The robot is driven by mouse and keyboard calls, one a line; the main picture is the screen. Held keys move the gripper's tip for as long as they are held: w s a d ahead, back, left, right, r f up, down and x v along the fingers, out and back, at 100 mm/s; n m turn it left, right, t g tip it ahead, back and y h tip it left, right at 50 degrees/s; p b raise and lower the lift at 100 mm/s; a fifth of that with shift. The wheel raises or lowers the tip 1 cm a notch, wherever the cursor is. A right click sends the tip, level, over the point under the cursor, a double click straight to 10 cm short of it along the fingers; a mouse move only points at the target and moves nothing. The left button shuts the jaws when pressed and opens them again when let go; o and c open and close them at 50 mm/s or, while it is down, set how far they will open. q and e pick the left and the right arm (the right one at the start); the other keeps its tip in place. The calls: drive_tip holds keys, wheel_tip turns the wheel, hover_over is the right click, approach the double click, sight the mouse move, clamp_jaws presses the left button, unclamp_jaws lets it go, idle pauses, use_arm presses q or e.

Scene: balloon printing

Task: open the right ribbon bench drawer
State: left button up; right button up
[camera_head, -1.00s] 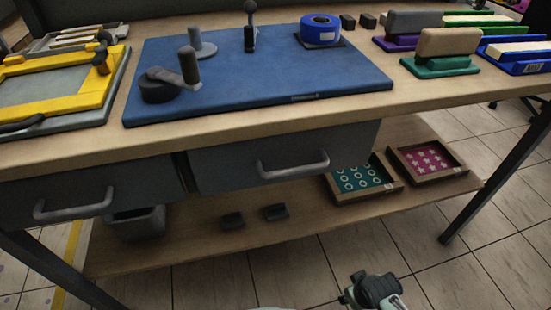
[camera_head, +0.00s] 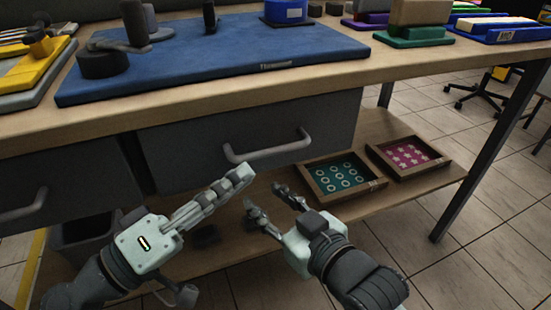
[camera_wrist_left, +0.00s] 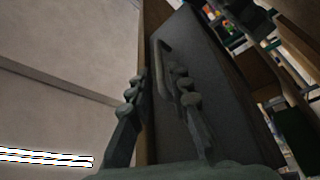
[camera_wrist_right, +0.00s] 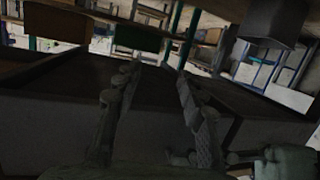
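The right ribbon bench drawer (camera_head: 190,150) is a dark grey front under the bench top, and it looks shut. Its curved grey bar handle (camera_head: 267,147) also shows in the left wrist view (camera_wrist_left: 164,60). My left gripper (camera_head: 240,174) is just below and left of the handle in the head view. In the left wrist view its fingers are apart and empty, with the handle ahead between their tips. My right gripper (camera_head: 266,197) is open and empty, lower, in front of the lower shelf. Contact between left fingers and handle cannot be made out.
The bench top (camera_head: 210,112) overhangs the drawers and carries a blue mat (camera_head: 230,62). The left drawer (camera_head: 75,175) looks shut. Trays with teal (camera_head: 345,176) and pink (camera_head: 410,154) patterned cards lie on the lower shelf. A grey bin (camera_head: 85,232) is behind my left arm.

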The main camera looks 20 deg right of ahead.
sight(275, 150)
use_arm(q)
drive_tip(key=shift+w+d+r, duration=0.1)
drive_tip(key=shift+d+r, duration=0.2)
drive_tip(key=p+x, duration=0.2)
drive_tip(key=x, duration=0.5)
drive_tip(key=shift+d, duration=0.1)
use_arm(e)
drive_tip(key=s+d+f+g+h, duration=0.3)
drive_tip(key=d+f, duration=0.3)
drive_tip(key=f, duration=0.2)
drive_tip(key=shift+s+d+m+g, duration=0.15)
drive_tip(key=shift+s+m+g, duration=0.2)
drive_tip(key=shift+g, duration=0.55)
use_arm(q)
drive_tip(key=shift+c, duration=0.3)
clamp_jaws()
